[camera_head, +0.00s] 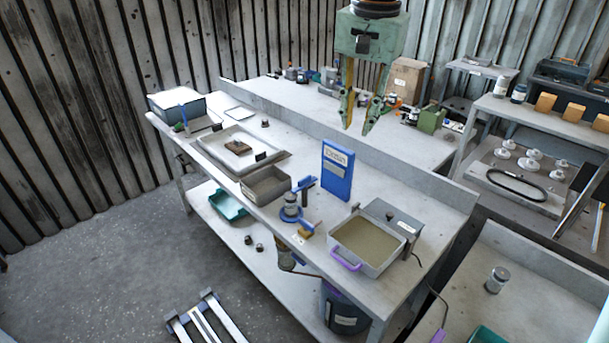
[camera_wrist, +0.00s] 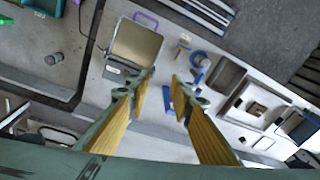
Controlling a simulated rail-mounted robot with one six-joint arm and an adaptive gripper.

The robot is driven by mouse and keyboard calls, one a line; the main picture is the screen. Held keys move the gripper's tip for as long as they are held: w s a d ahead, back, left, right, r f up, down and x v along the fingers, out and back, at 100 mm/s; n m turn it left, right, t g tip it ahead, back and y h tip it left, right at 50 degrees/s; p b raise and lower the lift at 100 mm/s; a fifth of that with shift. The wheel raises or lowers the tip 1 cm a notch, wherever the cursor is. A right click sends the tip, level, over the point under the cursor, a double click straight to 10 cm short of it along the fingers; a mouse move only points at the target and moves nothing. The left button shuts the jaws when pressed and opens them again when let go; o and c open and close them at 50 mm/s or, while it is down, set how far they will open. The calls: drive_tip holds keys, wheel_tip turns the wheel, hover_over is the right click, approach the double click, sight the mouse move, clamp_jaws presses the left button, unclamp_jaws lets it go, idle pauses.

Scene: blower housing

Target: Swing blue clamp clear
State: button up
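A grey cylindrical housing (camera_head: 291,205) with blue around its base stands near the front edge of the workbench. A blue clamp-like bar (camera_head: 305,183) sits just behind it, and another blue piece (camera_head: 307,227) sits at its front right, beside a yellow-brown block (camera_head: 300,234). I cannot tell for sure which is the blue clamp. In the wrist view a blue ring (camera_wrist: 197,57) shows around the housing. My gripper (camera_head: 357,118) is high above the bench, pointing down, open and empty. Its spread fingers also show in the wrist view (camera_wrist: 164,80).
A blue upright sign (camera_head: 338,170) stands behind the housing. A tray with a purple handle (camera_head: 347,264) is to its right, a grey bin (camera_head: 265,198) to its left. A low wall (camera_head: 400,174) divides the bench from the one behind. The air around my gripper is clear.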

drive_tip(key=w+a+f+m+p, duration=0.2)
drive_tip(key=w+a+f, duration=0.5)
drive_tip(key=w, duration=0.4)
drive_tip(key=m+g, duration=0.1)
hover_over(304, 178)
wheel_tip(304, 178, down, 10)
drive_tip(key=shift+w+d+f+p, duration=0.1)
drive_tip(key=shift+w+p, duration=0.05)
drive_tip(key=shift+p, duration=0.25)
drive_tip(key=shift+f, duration=0.15)
drive_tip(key=shift+f, duration=6.75)
clamp_jaws()
